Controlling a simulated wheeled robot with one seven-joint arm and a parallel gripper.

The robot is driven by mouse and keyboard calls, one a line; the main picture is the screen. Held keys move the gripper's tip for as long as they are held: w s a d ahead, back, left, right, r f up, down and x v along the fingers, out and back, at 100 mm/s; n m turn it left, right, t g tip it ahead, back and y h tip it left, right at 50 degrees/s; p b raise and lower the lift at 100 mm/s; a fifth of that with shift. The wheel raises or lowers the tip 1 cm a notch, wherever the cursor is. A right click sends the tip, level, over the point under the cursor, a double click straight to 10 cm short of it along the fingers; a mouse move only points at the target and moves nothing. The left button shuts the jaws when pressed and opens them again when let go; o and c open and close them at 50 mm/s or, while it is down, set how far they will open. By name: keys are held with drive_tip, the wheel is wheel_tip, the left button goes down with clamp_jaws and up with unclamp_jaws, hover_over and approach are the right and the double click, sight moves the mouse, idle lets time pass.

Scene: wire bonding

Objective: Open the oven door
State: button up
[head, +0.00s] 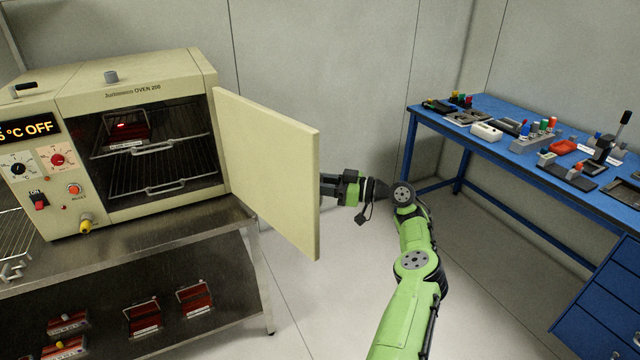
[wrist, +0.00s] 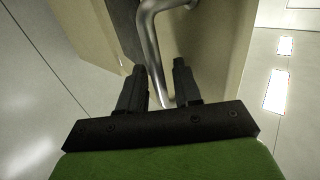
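The oven (head: 140,85) stands on a metal bench at the left in the head view. Its cream door (head: 270,170) is swung wide open, hinged at the right of the chamber. My gripper (head: 328,186) is at the door's outer face, near its free edge; the door partly hides it. In the wrist view, the curved metal door handle (wrist: 152,50) passes between the two fingers of my gripper (wrist: 159,68). The fingers are apart, with a gap beside the bar on the right. Whether the left finger touches the handle is unclear.
A red-topped part (head: 126,128) sits on the upper wire rack inside the oven. Several similar parts lie on the bench's lower shelf (head: 215,325). A blue workbench (head: 480,145) with tools stands at the right. Bare floor lies between it and the oven bench.

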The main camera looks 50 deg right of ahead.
drive_tip(key=p+v, duration=0.1)
drive_tip(key=v, duration=1.4)
drive_tip(key=shift+s+d, duration=0.2)
drive_tip(key=shift+s, duration=0.1)
